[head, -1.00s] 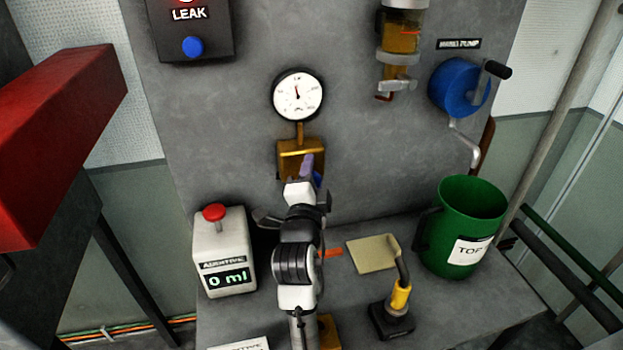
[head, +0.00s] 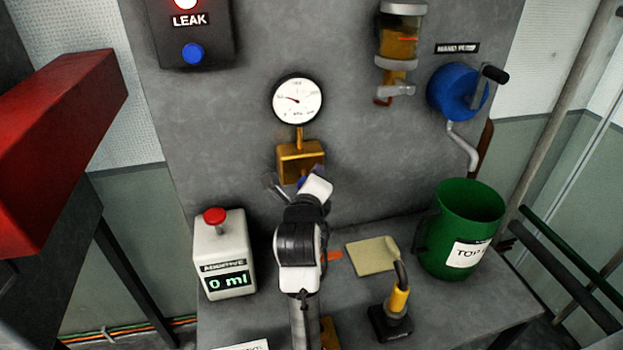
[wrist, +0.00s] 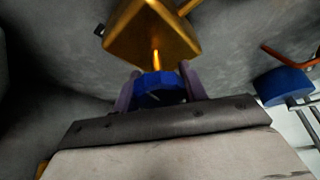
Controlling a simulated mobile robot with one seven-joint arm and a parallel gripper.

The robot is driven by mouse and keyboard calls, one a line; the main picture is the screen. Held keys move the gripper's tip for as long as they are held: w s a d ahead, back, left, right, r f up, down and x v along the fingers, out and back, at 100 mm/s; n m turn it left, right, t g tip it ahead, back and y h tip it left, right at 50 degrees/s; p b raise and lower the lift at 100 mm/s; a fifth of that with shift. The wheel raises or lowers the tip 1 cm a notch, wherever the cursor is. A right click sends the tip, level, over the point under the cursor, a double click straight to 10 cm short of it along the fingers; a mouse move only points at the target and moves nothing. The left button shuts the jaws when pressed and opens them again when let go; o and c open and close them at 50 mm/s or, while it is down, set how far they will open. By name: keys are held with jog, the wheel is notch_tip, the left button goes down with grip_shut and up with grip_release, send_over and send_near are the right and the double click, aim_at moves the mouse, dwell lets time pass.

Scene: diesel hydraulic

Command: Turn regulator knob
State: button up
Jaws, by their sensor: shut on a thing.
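The regulator is a brass block (head: 300,158) on the grey panel, under a round white gauge (head: 297,101) whose needle points to the left. Its blue knob shows only as a small patch in the head view, mostly hidden by my wrist. In the wrist view the blue knob (wrist: 160,89) sits below the brass block (wrist: 152,40) on a thin brass stem. My gripper (wrist: 161,92) has its two purple fingers on either side of the knob, shut on it. In the head view the fingers are largely hidden behind my wrist.
A blue hand pump (head: 457,92) is at right. A red beam (head: 60,140) juts in at left.

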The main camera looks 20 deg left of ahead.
jog(key=shift+f+m+g, duration=0.1)
jog(key=shift+m+g, duration=0.3)
jog(key=shift+m, duration=0.1)
jog(key=o, duration=1)
jog(key=shift+a, duration=0.1)
jog(key=shift+s, duration=0.15)
